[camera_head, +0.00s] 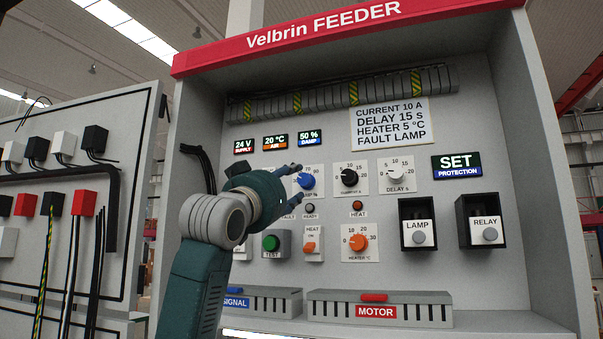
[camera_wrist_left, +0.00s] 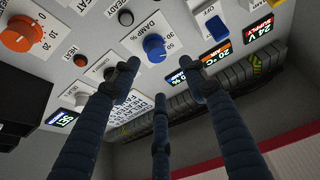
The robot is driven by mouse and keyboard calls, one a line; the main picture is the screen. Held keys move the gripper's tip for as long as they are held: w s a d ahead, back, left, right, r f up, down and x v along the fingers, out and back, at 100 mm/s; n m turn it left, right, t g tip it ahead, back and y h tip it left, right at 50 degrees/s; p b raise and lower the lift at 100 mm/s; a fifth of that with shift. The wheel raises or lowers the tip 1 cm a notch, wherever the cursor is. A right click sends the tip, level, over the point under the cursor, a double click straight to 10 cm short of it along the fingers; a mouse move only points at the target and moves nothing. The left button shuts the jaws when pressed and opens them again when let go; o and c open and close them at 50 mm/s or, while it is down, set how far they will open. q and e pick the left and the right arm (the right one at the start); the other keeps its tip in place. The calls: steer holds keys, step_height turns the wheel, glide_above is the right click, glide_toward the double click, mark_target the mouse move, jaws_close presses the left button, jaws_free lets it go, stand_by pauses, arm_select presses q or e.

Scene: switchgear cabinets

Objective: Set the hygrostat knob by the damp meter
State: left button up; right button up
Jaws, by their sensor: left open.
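The hygrostat knob is the blue DAMP % knob (camera_head: 306,181), mounted on the panel in a white scale plate. It also shows in the left wrist view (camera_wrist_left: 154,47), where the picture is upside down. The damp meter (camera_head: 309,137) above it reads 50 %. My left gripper (camera_head: 291,176) is just left of the knob in the head view and partly covers its plate. In the left wrist view its fingers (camera_wrist_left: 160,78) are spread apart and empty, with the knob beyond their tips. I cannot tell whether any finger touches it. The knob's pointer is too small to read.
A black knob (camera_head: 349,178) and a white DELAY knob (camera_head: 397,176) sit to the right. An orange HEATER knob (camera_head: 358,242) is below. A green TEST button (camera_head: 271,243) and an orange HEAT switch (camera_head: 310,247) lie under my gripper. A setpoint sign (camera_head: 390,123) hangs above.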

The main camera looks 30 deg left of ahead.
mark_target(303, 181)
arm_select(q)
steer(key=p+x, duration=0.1)
steer(key=x, duration=0.2)
steer(key=p+x, duration=0.2)
steer(key=x, duration=0.1)
steer(key=shift+w+f, duration=0.1)
steer(key=shift+f, duration=0.15)
steer(key=shift+w+a+r+p, duration=0.1)
steer(key=shift+w+p, duration=0.15)
steer(key=shift+w, duration=0.25)
steer(key=shift+w+a+r+p, duration=0.1)
steer(key=shift+w+p, duration=0.1)
steer(key=shift+w, duration=0.35)
steer(key=shift+s, duration=0.2)
steer(key=c, duration=1.1)
arm_select(e)
steer(key=r, duration=0.4)
steer(key=shift+s+r, duration=0.25)
steer(key=shift+r, duration=0.15)
